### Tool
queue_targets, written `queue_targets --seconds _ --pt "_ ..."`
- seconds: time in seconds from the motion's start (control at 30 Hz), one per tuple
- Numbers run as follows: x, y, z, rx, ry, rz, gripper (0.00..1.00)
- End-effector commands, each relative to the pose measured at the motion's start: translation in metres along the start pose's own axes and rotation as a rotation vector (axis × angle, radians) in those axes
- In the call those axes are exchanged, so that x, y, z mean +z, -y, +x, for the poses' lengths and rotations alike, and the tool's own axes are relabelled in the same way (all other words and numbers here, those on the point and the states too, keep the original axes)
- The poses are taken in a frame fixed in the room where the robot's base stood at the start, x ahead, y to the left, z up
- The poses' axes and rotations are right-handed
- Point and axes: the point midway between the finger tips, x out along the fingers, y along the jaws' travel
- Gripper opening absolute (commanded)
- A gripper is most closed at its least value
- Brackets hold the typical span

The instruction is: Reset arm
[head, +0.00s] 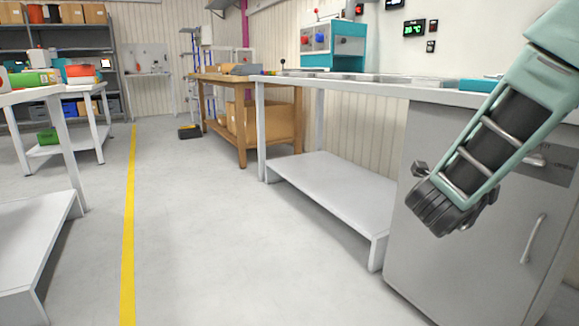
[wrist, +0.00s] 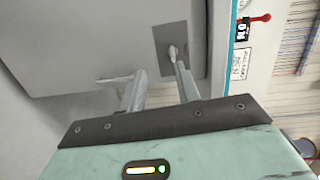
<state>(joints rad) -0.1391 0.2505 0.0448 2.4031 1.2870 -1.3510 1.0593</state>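My gripper (wrist: 160,75) shows in the wrist view with its two pale grey fingers apart and nothing between them. Its fingers point toward the front of a grey cabinet (wrist: 85,40), overlapping it in the picture; I cannot tell whether they touch it. In the head view my teal and dark arm reaches in from the upper right, in front of the same grey cabinet (head: 420,250). Its dark lower end hangs below the counter top, and the gripper fingers cannot be clearly made out there.
A long white counter (head: 385,90) runs along the right, with a low white shelf (head: 335,190) beneath. A wooden bench (head: 240,80) stands beyond it. A white table (head: 30,96) is at left. The floor (head: 200,230) between is clear, with a yellow line (head: 128,230).

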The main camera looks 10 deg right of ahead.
Motion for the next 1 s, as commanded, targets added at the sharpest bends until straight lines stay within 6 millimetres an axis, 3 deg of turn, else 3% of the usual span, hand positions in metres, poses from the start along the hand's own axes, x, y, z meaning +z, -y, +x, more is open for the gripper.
queue_targets --seconds 0.13,0.2,0.3,0.4,0.47,0.6,0.7,0.8,0.97,1.0 --pt "0.068 -0.01 -0.046 0.128 0.367 -0.18 0.33" --pt "0.098 -0.019 -0.083 0.174 0.577 -0.31 0.33" --pt "0.127 -0.033 -0.144 0.206 0.875 -0.52 0.33" --pt "0.135 -0.049 -0.211 0.2 1.163 -0.758 0.33" --pt "0.13 -0.059 -0.251 0.179 1.33 -0.912 0.33" --pt "0.092 -0.08 -0.327 0.089 1.681 -1.298 0.33" --pt "0.053 -0.092 -0.36 0.006 1.875 -1.563 0.33" --pt "0.015 -0.099 -0.377 -0.074 2.016 -1.805 0.33" --pt "-0.042 -0.101 -0.384 -0.192 2.17 -2.163 0.33" --pt "-0.055 -0.1 -0.383 0.218 -2.179 2.234 0.33"
